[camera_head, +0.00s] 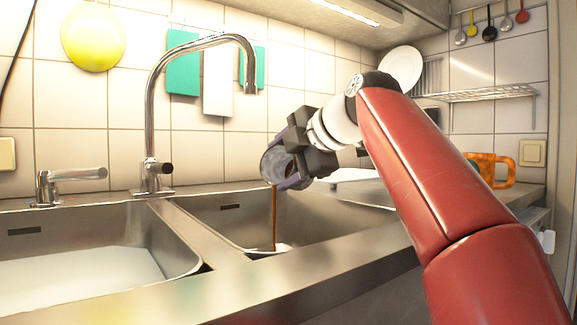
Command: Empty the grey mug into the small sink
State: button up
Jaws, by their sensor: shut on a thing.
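The grey mug (273,163) is tipped with its mouth turned toward the left and down. A thin brown stream runs from its lip straight down into the small sink (335,222), the right-hand basin. A pale patch shows at the foot of the stream on the basin floor. My gripper (291,160) is shut on the mug and holds it above this basin, clear of the rim. The inside of the mug is mostly dark, so I cannot tell how much liquid it holds.
A left basin (170,235) holds whitish liquid. A tall chrome tap (150,110) arches over the area left of the mug, with a lever (75,174) beside it. A wire shelf (485,94), a plate (402,66) and an orange-handled item (497,168) are at right.

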jog(key=shift+s+a+f+n+t+b, duration=0.15)
jog(key=shift+f+n+b, duration=0.1)
jog(key=shift+b, duration=0.3)
jog(key=shift+s+f+n+t+b, duration=0.15)
jog(key=shift+f+b, duration=0.1)
jog(key=shift+b, duration=0.25)
dwell(0.5)
jog(key=shift+s+a+f+n+t, duration=0.15)
jog(key=shift+f+n+t, duration=0.3)
jog(key=shift+n+t, duration=0.05)
dwell(1.2)
jog(key=shift+r, duration=0.15)
